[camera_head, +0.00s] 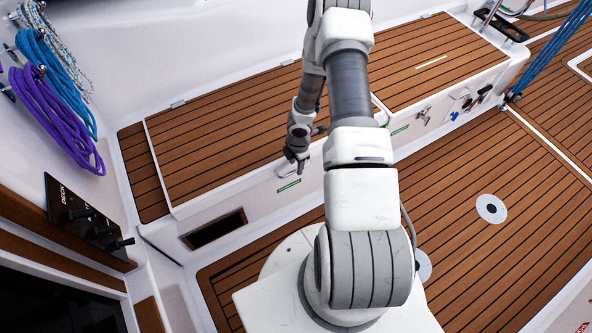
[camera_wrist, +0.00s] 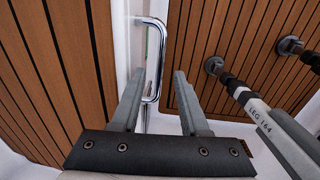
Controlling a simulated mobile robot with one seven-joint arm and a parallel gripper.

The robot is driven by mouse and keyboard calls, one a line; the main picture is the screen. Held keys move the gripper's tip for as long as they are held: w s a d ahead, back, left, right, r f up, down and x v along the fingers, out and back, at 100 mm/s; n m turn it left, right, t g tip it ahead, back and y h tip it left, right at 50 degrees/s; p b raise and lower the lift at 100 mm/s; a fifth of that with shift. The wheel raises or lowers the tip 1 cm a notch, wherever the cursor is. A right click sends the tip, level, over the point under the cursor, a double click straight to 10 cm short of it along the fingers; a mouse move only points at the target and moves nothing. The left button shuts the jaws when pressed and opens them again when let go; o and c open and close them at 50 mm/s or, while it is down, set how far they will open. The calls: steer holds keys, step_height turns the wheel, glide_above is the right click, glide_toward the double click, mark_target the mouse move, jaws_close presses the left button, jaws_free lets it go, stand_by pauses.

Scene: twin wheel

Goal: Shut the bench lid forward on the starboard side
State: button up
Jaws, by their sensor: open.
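The forward starboard bench lid (camera_head: 225,140) is a teak-slatted panel with white edges, left of my arm in the head view. It lies flat or nearly flat on the white bench; I cannot tell whether a small gap is left under it. My gripper (camera_head: 298,165) is at its front edge, near a green label (camera_head: 289,185). In the wrist view my gripper (camera_wrist: 158,75) is open. A chrome bar handle (camera_wrist: 161,50) on a white face shows between and beyond the fingertips. I cannot tell whether a finger touches it.
A second teak lid (camera_head: 440,62) lies to the right. Purple rope coils (camera_head: 60,115) hang at the left, above a switch panel (camera_head: 85,220). A dark recess (camera_head: 215,229) opens in the bench front.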

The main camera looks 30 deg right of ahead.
steer(key=shift+w+f, duration=0.1)
steer(key=shift+f, duration=0.9)
jaws_close()
stand_by(0.8)
